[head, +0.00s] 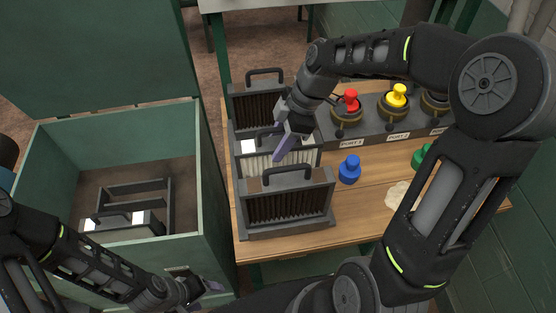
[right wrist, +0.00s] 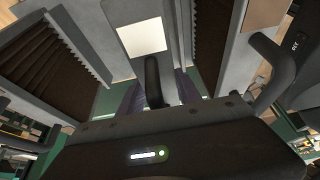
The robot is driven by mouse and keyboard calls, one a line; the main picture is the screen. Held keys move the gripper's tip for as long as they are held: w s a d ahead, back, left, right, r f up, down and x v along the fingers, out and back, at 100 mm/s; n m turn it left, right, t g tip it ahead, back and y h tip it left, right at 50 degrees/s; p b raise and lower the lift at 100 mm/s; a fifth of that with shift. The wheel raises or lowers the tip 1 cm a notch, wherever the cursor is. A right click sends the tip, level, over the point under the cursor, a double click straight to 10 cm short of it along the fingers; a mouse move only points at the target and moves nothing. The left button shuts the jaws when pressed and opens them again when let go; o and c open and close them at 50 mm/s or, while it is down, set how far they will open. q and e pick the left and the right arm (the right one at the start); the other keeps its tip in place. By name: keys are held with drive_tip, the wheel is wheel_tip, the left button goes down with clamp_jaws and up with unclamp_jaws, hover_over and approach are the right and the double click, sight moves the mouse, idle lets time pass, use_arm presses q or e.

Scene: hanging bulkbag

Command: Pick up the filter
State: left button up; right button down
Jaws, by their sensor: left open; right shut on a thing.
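The middle filter (head: 252,164), with pale pleats, a grey frame and a white label, stands upright on the wooden table between two dark-pleated filters, one behind (head: 259,105) and one in front (head: 288,207). My right gripper (head: 278,143) is over its top and shut on its dark handle. The right wrist view shows the black handle (right wrist: 153,80) between the purple fingers, with the white label (right wrist: 142,35) beyond. I cannot tell whether the filter is lifted. My left gripper (head: 203,289) is open and empty, low beside the green bin, partly cut off by the frame edge.
The green bin (head: 211,190) at left, lid raised, holds grey framed parts with white labels (head: 122,222). A port block (head: 383,132) with red and yellow plugs stands at the table's back right. A blue plug (head: 349,169) and a green plug (head: 421,157) are on the table.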

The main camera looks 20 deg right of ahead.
drive_tip(key=shift+r, duration=0.1)
wheel_tip(320, 180, up, 6)
drive_tip(key=p, duration=0.3)
drive_tip(key=shift+r, duration=0.15)
wheel_tip(320, 180, up, 12)
drive_tip(key=shift+f, duration=0.2)
